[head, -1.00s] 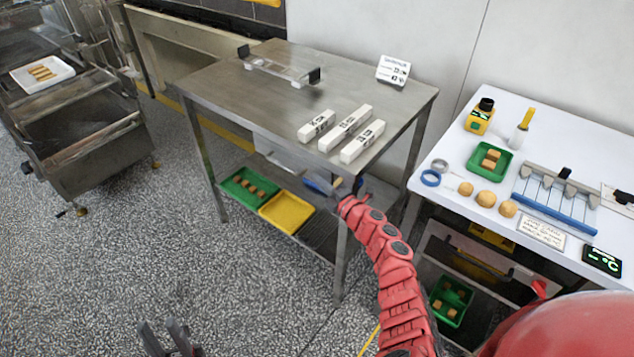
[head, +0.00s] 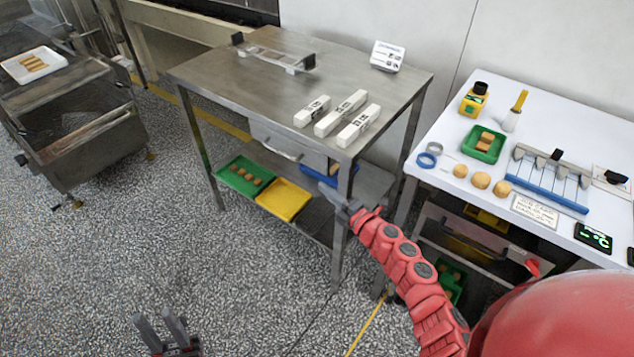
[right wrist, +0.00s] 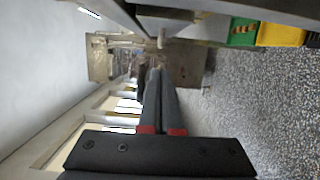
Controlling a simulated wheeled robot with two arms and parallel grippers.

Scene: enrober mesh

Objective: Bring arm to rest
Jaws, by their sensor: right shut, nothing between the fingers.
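My right arm (head: 408,267), red and jointed, reaches from the lower right towards the steel table in the head view. Its gripper (head: 335,196) is in front of the table's right front leg, near the lower shelf; whether it touches the leg is unclear. In the right wrist view the two dark fingers (right wrist: 158,75) meet at their tips with nothing between them. My left gripper (head: 155,316) is at the bottom left over the speckled floor, its two fingers apart and empty.
The steel table (head: 220,75) carries several white blocks (head: 340,113) and a sign. Its lower shelf holds a green tray (head: 232,182) and a yellow tray (head: 283,200). A white table (head: 445,135) with several items stands at the right.

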